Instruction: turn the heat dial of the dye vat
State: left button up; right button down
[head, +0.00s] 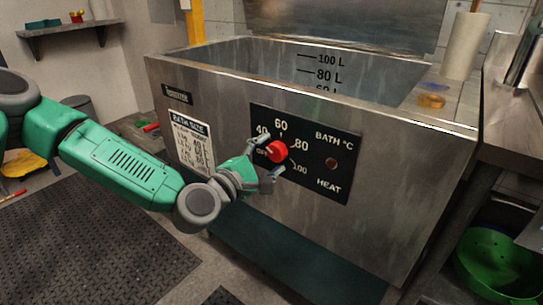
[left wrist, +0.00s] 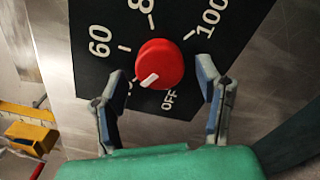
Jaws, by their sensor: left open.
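The dye vat (head: 400,165) is a large steel tank with a black heat panel (head: 338,150) on its front. The panel carries a red round dial (head: 277,151), marked OFF, 40, 60, 80 and 100. In the left wrist view, the dial (left wrist: 160,62) has a white pointer at its lower left, aimed between OFF and the partly hidden 40. My left gripper (head: 268,157) is open at the panel, its fingers on either side of the dial. In the left wrist view, the gripper (left wrist: 162,72) shows gaps between both fingers and the dial. My right gripper is out of view.
A small dark red indicator (head: 331,164) is right of the dial. A bath-size label (head: 192,145) is left of the panel. A steel counter (head: 512,120) and green basin (head: 497,262) are at the right. A black mat (head: 95,245) covers the floor at left.

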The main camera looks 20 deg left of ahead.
pick_arm(q)
jog(key=shift+a, duration=0.2)
jog(key=c, duration=1.1)
jog(key=shift+s+d+r, duration=0.1)
jog(key=shift+d+r, duration=0.05)
jog(key=shift+d, duration=0.6)
jog(key=shift+c, duration=0.3)
jog(key=shift+m, duration=0.4)
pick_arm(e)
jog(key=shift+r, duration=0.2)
